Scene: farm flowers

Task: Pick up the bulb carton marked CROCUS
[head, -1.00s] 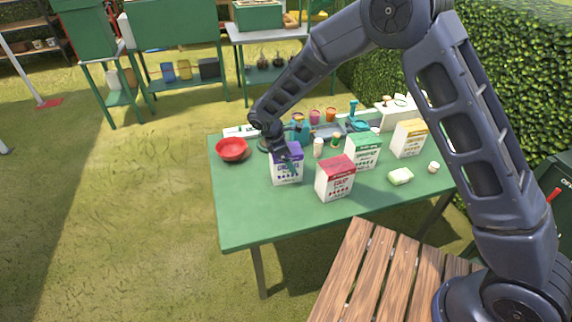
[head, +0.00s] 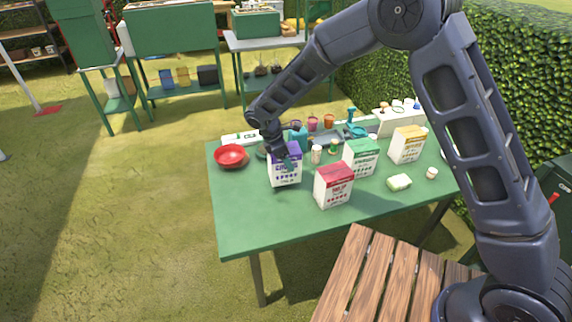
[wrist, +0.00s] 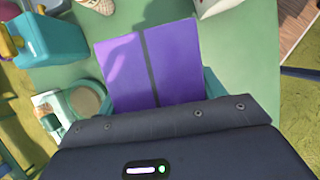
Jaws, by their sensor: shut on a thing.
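A white carton with a purple top (head: 284,178) is at the left-middle of the green table (head: 245,215). Its print is too small to read for sure. My gripper (head: 288,161) reaches down from above and is shut on this purple carton. In the wrist view the purple top (wrist: 125,70) lies between the teal fingers, seen partly at its left and right sides. The carton is upright and looks slightly above the tabletop, though the gap is hard to see.
A red carton (head: 333,187) stands close at the front right. A green carton (head: 361,158) and a yellow carton (head: 406,145) stand farther right. A red bowl (head: 231,156) is at the left. Small pots and a teal caddy (head: 298,138) are behind. The table's front left is clear.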

